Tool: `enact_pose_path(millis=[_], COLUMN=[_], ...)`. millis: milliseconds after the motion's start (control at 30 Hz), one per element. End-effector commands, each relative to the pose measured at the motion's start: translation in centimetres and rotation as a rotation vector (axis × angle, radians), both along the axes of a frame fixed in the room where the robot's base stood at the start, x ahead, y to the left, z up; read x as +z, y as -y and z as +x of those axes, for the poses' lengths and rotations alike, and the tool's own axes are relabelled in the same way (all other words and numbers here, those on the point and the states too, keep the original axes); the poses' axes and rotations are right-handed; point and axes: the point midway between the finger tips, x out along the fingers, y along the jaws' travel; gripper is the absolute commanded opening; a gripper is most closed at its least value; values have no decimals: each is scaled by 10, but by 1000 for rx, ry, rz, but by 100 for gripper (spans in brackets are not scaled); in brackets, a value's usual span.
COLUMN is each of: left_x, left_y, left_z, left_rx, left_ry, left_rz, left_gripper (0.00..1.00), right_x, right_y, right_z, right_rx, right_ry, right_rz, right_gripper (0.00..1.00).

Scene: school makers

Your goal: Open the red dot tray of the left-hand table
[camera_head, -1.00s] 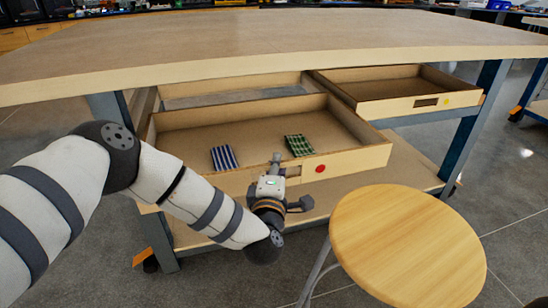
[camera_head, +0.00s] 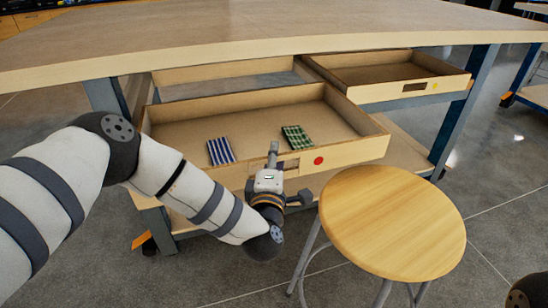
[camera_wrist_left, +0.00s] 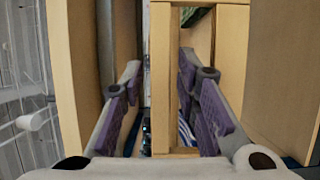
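The red dot tray (camera_head: 362,149) is a shallow wooden drawer standing well out from under the table, with a red dot (camera_head: 318,161) and a handle slot on its front. A blue striped cloth (camera_head: 221,150) and a green checked cloth (camera_head: 297,137) lie inside. My left gripper (camera_head: 272,155) is at the tray front, left of the dot. In the left wrist view, its purple-padded fingers (camera_wrist_left: 160,85) are apart, one each side of the upright front panel (camera_wrist_left: 160,40), with gaps visible. My right gripper is out of view.
A round wooden stool (camera_head: 392,222) stands close in front, right of my left gripper. The tabletop (camera_head: 250,35) overhangs the trays. Floor shows at the lower left.

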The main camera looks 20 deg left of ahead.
Motion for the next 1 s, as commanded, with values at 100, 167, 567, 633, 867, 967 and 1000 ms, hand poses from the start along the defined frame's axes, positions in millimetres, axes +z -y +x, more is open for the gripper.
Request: enact_pose_path(millis=[100, 167, 567, 633, 867, 967, 1000], left_x=[0, 0, -1, -1, 0, 0, 0], left_y=[0, 0, 14, 18, 23, 24, 24], left_z=[0, 0, -63, -81, -115, -118, -118], left_rx=[0, 0, -4, -5, 0, 0, 0], left_ry=[0, 0, -5, -4, -2, -1, 0], left_rz=[1, 1, -2, -1, 1, 0, 0], left_gripper=[33, 33, 33, 33, 33, 33, 33], right_x=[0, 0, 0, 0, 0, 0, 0], right_y=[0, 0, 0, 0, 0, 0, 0], right_z=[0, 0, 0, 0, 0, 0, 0], right_rx=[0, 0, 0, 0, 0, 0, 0], right_ry=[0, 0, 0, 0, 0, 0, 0], right_rz=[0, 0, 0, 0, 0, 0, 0], right_gripper=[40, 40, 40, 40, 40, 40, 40])
